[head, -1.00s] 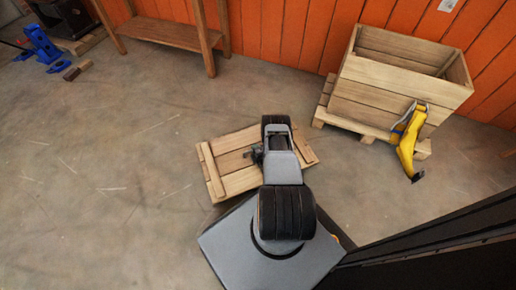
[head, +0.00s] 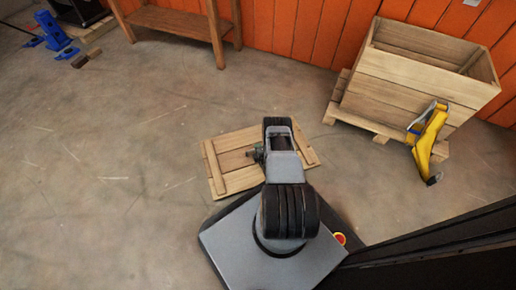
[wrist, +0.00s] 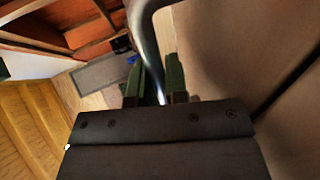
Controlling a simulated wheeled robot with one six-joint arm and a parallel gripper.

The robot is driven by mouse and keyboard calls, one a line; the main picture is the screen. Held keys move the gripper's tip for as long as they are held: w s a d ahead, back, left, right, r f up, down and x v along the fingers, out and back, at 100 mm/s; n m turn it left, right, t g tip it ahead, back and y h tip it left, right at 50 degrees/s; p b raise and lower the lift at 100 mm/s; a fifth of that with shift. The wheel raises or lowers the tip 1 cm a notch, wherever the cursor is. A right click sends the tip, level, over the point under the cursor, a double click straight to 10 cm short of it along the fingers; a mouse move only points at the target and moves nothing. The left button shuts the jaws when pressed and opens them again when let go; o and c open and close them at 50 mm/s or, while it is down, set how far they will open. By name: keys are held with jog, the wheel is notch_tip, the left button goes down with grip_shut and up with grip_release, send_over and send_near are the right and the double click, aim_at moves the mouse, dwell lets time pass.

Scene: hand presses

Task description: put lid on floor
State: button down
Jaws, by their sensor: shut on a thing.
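The lid (head: 232,181) is a flat panel of pale wooden planks with cross battens, in front of my base in the head view. My arm covers its right and middle part. My gripper (head: 258,154) shows only as a small dark green piece beside the arm link. In the wrist view my gripper's green fingers (wrist: 156,88) are shut on a curved grey metal handle (wrist: 145,42), with the lid's plain brown surface (wrist: 225,50) beside it. I cannot tell the gap between lid and floor.
An open wooden crate (head: 415,85) stands on a pallet at the upper right, with a yellow tool (head: 428,140) leaning there. A wooden bench (head: 180,22) stands by the orange wall. A blue jack (head: 52,32) is at far left. The concrete floor (head: 100,170) at left is clear.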

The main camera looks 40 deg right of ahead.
jog(key=shift+w+d+r, duration=0.1)
jog(key=shift+r, duration=0.05)
jog(key=c, duration=1.5)
grip_release()
jog(key=o, duration=0.4)
